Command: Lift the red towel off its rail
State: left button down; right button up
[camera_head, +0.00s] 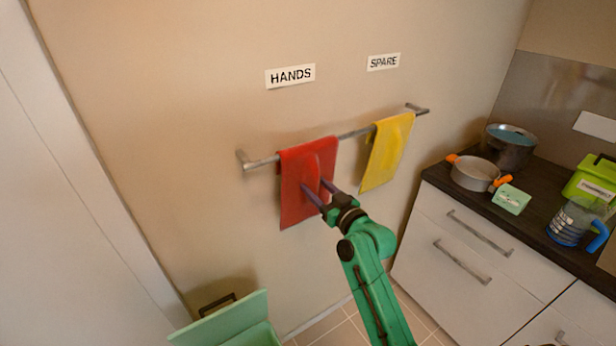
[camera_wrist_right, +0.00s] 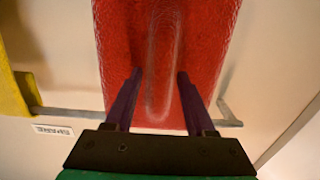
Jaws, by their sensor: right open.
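The red towel (camera_head: 295,203) hangs over the left part of the metal rail (camera_head: 261,164) on the wall, under the HANDS label (camera_head: 290,76). My right gripper (camera_head: 314,186) is open at the front of the towel, below the rail. In the right wrist view the red towel (camera_wrist_right: 208,30) fills the middle, and a raised fold runs between the two fingers of the right gripper (camera_wrist_right: 160,75). The fingertips are close to the cloth; I cannot tell whether they touch it. My left gripper is not in view.
A dark counter (camera_head: 537,205) with pots, a green box and a jug stands at the right. A pale green bin (camera_head: 230,322) is on the floor below.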

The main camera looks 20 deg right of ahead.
aim_at(318, 176)
jog(key=shift+c, duration=0.3)
grip_shut()
jog(key=shift+r+p, duration=1.85)
jog(key=shift+r, duration=0.15)
jog(key=shift+s+d+r+p, duration=0.1)
jog(key=shift+s+r+p, duration=0.1)
jog(key=shift+r+p, duration=1.25)
jog(key=shift+s+r+p, duration=0.15)
jog(key=shift+r+p, duration=0.9)
jog(key=shift+r, duration=0.65)
